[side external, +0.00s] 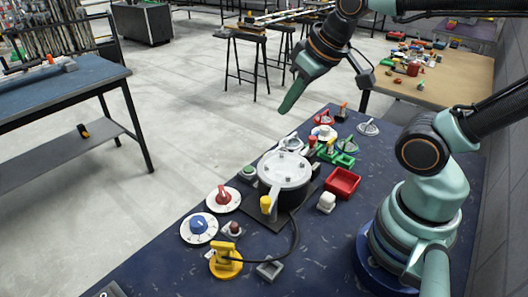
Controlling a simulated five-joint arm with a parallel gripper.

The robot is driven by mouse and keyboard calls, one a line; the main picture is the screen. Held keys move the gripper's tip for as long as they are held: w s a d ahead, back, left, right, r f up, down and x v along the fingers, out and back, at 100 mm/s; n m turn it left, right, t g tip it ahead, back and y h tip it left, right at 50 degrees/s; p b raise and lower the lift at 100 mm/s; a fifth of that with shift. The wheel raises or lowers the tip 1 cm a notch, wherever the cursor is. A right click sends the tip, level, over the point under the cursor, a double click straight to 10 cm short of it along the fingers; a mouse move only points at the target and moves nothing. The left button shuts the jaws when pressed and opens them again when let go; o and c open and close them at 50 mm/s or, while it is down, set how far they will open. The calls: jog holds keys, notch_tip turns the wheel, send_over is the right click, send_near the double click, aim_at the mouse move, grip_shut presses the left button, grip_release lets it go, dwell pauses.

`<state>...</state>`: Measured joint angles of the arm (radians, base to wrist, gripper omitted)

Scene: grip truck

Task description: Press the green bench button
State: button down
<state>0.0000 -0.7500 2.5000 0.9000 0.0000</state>
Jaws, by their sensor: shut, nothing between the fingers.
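The green bench button (249,170) is a small green-topped piece on the dark blue bench (180,270). It sits just left of the round silver-lidded pot. My gripper (284,108) is shut and empty, its teal fingers pointing down and left. It appears in the air above the far part of the bench, up and to the right of the button in the picture. The exact height cannot be told. The button's top is not covered by anything.
The silver-lidded pot (284,168) stands beside the button. Red (223,197) and blue (198,224) knobs, a small dark red button (234,228) and a yellow piece (226,260) with a cable lie nearer. A red tray (343,182) and green tray (344,159) are right of the pot.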

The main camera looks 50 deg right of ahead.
jog(key=n+g, duration=0.6)
jog(key=n, duration=1.2)
send_over(248, 169)
notch_tip(248, 169, down, 8)
notch_tip(248, 169, down, 14)
jog(key=shift+r, duration=0.1)
